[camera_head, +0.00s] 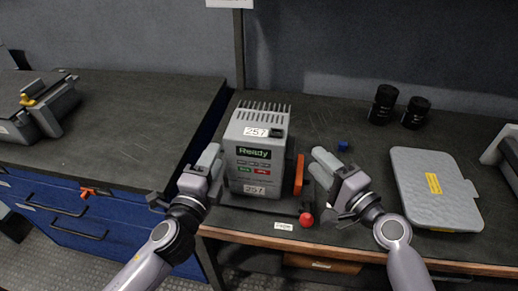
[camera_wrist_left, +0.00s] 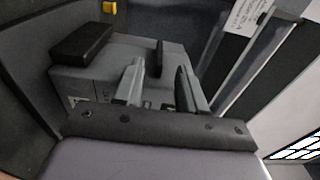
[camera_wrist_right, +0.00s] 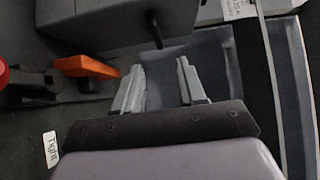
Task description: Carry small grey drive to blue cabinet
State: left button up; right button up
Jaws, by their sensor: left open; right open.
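The small grey drive (camera_head: 257,160) is a finned grey box with a "Ready" screen and "257" labels. It stands upright on a dark base on the workbench, and its side shows in the right wrist view (camera_wrist_right: 120,28). My left gripper (camera_head: 213,163) is open at the drive's left side; I cannot tell whether it touches. My right gripper (camera_head: 320,163) is open to the right of the drive, apart from it, past an orange lever (camera_head: 299,174). The blue cabinet (camera_head: 110,217) with drawers stands at the left under a dark top (camera_head: 130,110).
A red knob (camera_head: 306,219) sits at the base's front right. A grey flat case (camera_head: 433,188), black cylinders (camera_head: 383,104) and a blue cube (camera_head: 343,145) lie on the right bench. A grey case (camera_head: 52,108) with a yellow latch occupies the cabinet top's left; its right side is clear.

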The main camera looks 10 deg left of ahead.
pick_arm(q)
jog(key=shift+w+d, duration=0.15)
jog(key=shift+w, duration=1)
jog(key=shift+w+d, duration=0.2)
jog(key=shift+w, duration=0.95)
jog(key=shift+w+d, duration=0.15)
jog(key=shift+w, duration=1)
pick_arm(e)
jog(key=shift+x, duration=3.55)
pick_arm(q)
jog(key=shift+c, duration=0.3)
pick_arm(e)
jog(key=shift+c, duration=0.3)
pick_arm(q)
grip_shut()
pick_arm(e)
grip_shut()
pick_arm(q)
jog(key=shift+r, duration=0.15)
pick_arm(e)
jog(key=shift+r, duration=0.15)
